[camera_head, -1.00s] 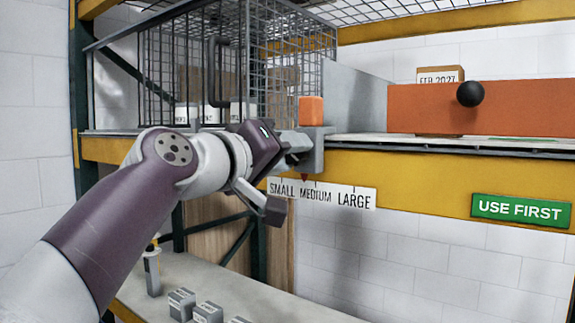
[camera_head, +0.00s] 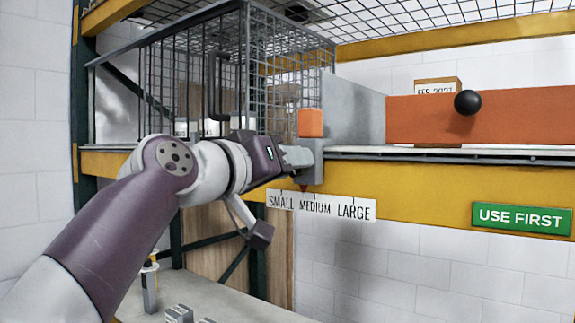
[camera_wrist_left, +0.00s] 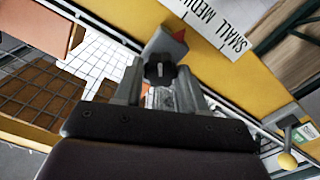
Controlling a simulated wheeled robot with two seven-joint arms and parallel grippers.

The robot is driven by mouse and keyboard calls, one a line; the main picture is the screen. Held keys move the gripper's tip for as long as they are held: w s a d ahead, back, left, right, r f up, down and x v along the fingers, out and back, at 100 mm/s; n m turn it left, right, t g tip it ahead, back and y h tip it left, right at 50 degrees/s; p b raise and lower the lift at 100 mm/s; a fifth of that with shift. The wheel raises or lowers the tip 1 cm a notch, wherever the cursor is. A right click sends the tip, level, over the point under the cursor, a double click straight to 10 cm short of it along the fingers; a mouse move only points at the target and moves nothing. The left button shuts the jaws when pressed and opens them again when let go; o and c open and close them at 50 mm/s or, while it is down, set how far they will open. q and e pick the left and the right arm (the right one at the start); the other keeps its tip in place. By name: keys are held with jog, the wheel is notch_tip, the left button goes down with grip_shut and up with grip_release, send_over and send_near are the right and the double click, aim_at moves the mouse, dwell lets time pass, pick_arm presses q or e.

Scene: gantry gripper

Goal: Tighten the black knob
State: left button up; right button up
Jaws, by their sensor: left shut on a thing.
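The black knob (camera_wrist_left: 160,72) shows in the left wrist view between the two grey fingers of my left gripper (camera_wrist_left: 159,88). The gripper is shut on it. In the head view my left gripper (camera_head: 303,157) reaches from the left to the grey sliding block (camera_head: 312,172) on the shelf edge, and hides the knob. The block carries an orange piece (camera_head: 311,123) on top and a red pointer (camera_head: 303,187) below. My right gripper is not in view.
A wire cage (camera_head: 240,70) stands behind the arm. Small blocks stand on the lower shelf (camera_head: 250,304).

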pick_arm(q)
jog(key=shift+w+f, duration=0.15)
jog(key=shift+f, duration=0.1)
jog(key=o, duration=1)
jog(key=shift+o, duration=0.2)
jog(key=shift+a+r, duration=0.1)
jog(key=shift+r, duration=0.05)
jog(key=b+v, duration=0.2)
jog(key=v, duration=1.1)
jog(key=shift+b, duration=0.3)
